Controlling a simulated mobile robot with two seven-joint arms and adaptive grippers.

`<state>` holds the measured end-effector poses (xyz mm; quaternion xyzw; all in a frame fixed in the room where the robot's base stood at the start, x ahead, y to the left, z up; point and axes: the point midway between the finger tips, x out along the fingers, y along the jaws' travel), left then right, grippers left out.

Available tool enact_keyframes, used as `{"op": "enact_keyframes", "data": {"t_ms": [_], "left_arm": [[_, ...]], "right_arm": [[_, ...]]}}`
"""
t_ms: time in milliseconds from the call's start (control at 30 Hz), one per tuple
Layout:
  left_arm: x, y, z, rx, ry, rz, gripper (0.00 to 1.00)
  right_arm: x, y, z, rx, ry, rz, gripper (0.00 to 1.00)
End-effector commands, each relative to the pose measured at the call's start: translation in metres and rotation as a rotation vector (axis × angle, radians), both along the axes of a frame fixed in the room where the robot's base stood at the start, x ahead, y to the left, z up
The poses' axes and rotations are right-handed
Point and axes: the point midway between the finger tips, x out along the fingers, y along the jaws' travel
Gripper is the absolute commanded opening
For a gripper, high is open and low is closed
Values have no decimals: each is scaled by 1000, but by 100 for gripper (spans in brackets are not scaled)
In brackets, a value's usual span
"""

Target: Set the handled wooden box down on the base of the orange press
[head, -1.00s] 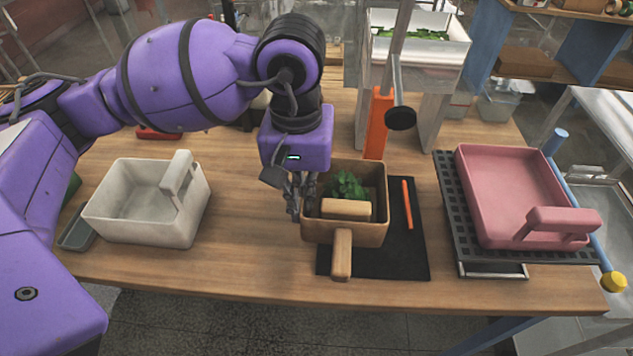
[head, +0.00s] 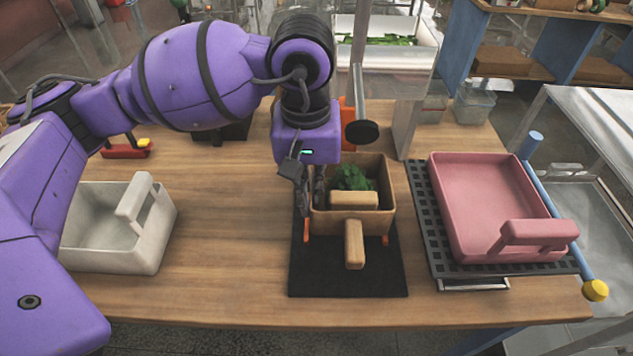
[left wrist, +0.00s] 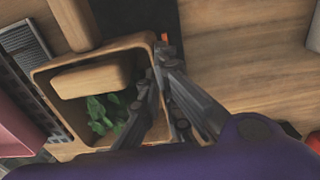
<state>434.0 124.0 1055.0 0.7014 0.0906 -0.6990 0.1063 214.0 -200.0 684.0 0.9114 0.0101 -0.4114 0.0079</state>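The handled wooden box (head: 385,214) holds green leaves (head: 352,178), and its block-like handle (head: 354,243) points toward the front. It appears over the black base plate (head: 345,280) of the orange press, between two short orange strips (head: 307,238). Whether it rests on the plate or hangs just above cannot be told. My left gripper (head: 311,200) is shut on the box's left wall, one finger inside and one outside. In the left wrist view the fingers (left wrist: 160,62) straddle the rim of the wooden box (left wrist: 45,72). The orange press column (head: 348,125) stands behind. My right gripper is not in view.
A pink handled tray (head: 480,190) sits on a black grid rack (head: 425,225) at the right. A white handled box (head: 150,235) stands at the left. A black round knob (head: 362,132) hangs behind the wooden box. The wood between white box and plate is clear.

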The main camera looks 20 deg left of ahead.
Motion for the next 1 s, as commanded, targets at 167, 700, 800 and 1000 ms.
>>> {"op": "enact_keyframes", "data": {"t_ms": [167,700,800,1000], "left_arm": [[0,0,-10,-1,3,0,0],[0,0,-41,-1,2,1,0],[0,0,-47,-1,3,1,0],[0,0,-57,-1,2,0,0]], "right_arm": [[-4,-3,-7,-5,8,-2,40],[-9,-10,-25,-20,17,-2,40],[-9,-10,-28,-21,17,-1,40],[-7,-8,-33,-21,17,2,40]]}}
